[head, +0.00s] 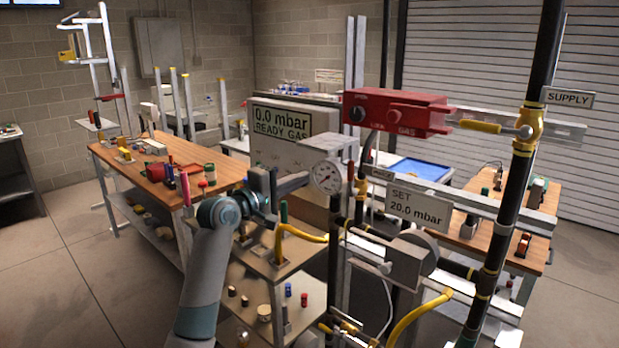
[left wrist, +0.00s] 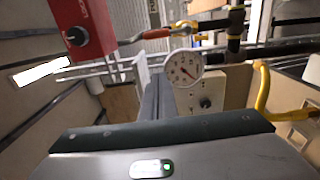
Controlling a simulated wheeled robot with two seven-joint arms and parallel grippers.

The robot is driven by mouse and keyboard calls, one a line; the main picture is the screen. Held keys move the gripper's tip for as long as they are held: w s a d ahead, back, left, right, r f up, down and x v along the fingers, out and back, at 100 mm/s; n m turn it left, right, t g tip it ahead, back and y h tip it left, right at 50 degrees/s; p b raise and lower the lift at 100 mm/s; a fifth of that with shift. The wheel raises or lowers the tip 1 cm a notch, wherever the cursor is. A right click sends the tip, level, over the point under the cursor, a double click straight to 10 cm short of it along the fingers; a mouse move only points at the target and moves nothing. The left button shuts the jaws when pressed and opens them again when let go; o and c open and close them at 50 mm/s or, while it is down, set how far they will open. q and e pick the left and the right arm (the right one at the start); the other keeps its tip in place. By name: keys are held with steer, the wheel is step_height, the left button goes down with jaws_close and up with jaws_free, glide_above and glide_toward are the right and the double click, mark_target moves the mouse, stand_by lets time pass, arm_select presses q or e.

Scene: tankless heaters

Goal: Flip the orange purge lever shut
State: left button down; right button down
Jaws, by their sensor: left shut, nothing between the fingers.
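My left gripper (head: 300,182) is shut and empty, just left of the round pressure gauge (head: 327,177) in the head view. In the left wrist view its closed fingers (left wrist: 158,98) point toward the gauge (left wrist: 183,68). A small orange-yellow fitting (head: 361,187) sits right of the gauge, beside a small tag. I cannot tell for certain which is the purge lever. The fingers appear apart from these parts. My right gripper is not in view.
A red leak tester box (head: 395,113), a SUPPLY valve with a yellow handle (head: 480,126), black pipes and a SET 20.0 mbar sign (head: 418,207) crowd the right. A display (head: 285,122) reads 0.0 mbar READY GAS. A yellow hose (head: 300,235) curves below the gripper.

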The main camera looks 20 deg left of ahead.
mark_target(352, 179)
arm_select(q)
steer(key=w+d+p, duration=0.5)
steer(key=w+d, duration=0.2)
steer(key=w, duration=0.1)
stand_by(0.4)
steer(key=shift+w, duration=0.15)
steer(key=shift+d, duration=0.15)
